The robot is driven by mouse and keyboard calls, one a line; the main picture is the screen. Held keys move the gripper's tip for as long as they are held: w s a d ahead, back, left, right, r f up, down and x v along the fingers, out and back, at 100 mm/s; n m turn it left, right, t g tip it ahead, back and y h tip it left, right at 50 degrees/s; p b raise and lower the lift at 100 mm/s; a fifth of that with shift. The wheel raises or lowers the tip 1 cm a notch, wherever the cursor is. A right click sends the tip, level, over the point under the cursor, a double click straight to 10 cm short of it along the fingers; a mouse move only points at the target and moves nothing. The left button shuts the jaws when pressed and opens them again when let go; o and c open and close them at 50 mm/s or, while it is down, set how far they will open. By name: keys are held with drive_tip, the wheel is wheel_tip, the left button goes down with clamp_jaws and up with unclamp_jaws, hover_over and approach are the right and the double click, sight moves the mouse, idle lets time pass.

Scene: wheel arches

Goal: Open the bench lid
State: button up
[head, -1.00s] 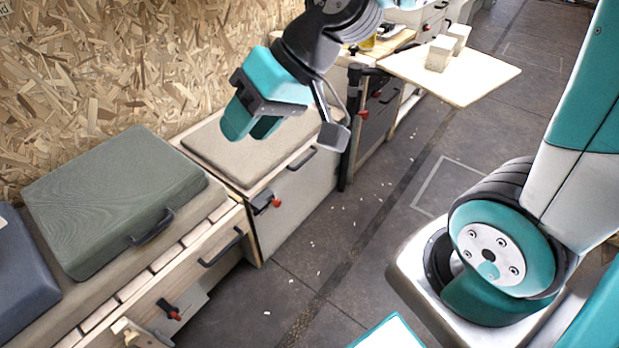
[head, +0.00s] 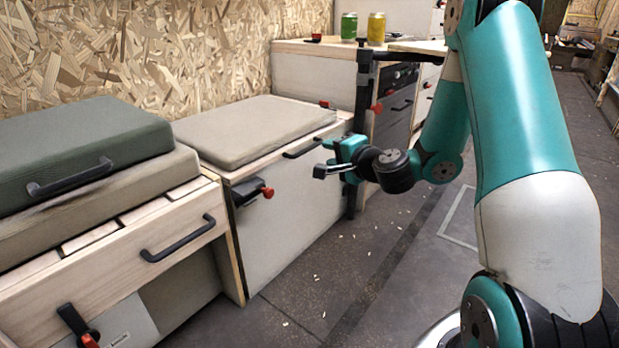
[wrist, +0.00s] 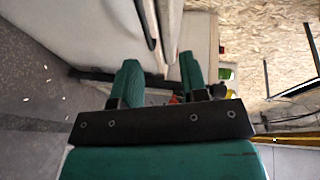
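The bench (head: 290,215) has a pale front panel and a lid topped by a beige cushion (head: 250,125). The lid lies flat and shut. A black handle (head: 302,149) sits on the front of the lid near its right end. My gripper (head: 337,160) is just to the right of this handle in the head view, apart from it and empty. In the wrist view my gripper (wrist: 160,70) shows two green fingers spread apart with nothing between them. A dark handle (wrist: 146,24) shows beyond the fingers, close to the pale panel.
A black latch with a red knob (head: 254,192) is on the bench's upper left front. A black post (head: 361,120) stands at the bench's right end.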

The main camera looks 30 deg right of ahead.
sight(311, 149)
wheel_tip(311, 149, down, 3)
drive_tip(key=d+m+h+b, duration=0.1)
drive_tip(key=d+m, duration=0.1)
drive_tip(key=d, duration=0.1)
drive_tip(key=shift+h, duration=0.3)
drive_tip(key=shift+w+d+f+b, duration=0.2)
drive_tip(key=shift+w+f, duration=0.4)
drive_tip(key=shift+w, duration=2.2)
drive_tip(key=shift+w+d+f+b, duration=0.1)
drive_tip(key=shift+w+f+b, duration=0.35)
drive_tip(key=shift+w, duration=2.35)
drive_tip(key=shift+w+d+f+b, duration=0.1)
drive_tip(key=shift+w+f, duration=0.6)
drive_tip(key=shift+w, duration=2.1)
clamp_jaws()
